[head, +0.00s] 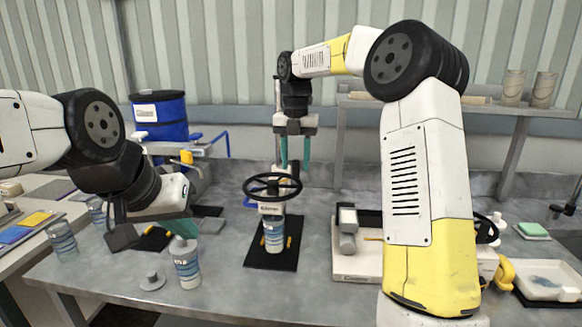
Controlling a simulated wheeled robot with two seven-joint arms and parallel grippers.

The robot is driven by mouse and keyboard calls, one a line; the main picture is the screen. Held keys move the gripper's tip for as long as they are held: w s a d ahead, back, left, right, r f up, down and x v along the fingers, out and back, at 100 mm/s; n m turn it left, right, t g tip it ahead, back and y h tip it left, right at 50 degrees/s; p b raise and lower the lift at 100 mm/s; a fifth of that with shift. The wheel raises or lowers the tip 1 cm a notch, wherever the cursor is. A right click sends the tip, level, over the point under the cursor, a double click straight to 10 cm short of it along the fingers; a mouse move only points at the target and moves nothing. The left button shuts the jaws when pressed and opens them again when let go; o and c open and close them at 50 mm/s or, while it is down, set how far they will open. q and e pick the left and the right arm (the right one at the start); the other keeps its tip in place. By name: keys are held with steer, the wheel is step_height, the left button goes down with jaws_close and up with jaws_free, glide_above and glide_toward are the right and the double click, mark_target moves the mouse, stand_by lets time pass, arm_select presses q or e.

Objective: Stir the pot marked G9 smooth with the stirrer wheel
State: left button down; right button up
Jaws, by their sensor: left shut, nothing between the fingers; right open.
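The stirrer wheel (272,186), a black handwheel, stands at mid-bench. Below it a pot with blue bands (274,238) sits on a black mat (258,258). I cannot read a G9 mark. My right gripper (296,165) points down with its two teal fingers apart, empty, just above or behind the wheel's far right side; which one I cannot tell. My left gripper (183,229) is shut and empty, its teal fingertips at the top of another blue-banded pot (187,268). Whether they touch that pot is unclear.
A grey knobbed lid (152,280) lies at the bench's front left. A blue drum (160,118) is behind. My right arm hides part of a pale tray unit (355,262). A white tray (545,282) lies far right.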

step_height(320, 180, up, 6)
stand_by(0.5)
steer(key=m, duration=0.3)
steer(key=shift+s+f, duration=0.1)
steer(key=shift+f+m, duration=0.15)
steer(key=shift+m, duration=0.15)
step_height(320, 180, down, 8)
steer(key=shift+r, duration=0.25)
jaws_close()
stand_by(1.1)
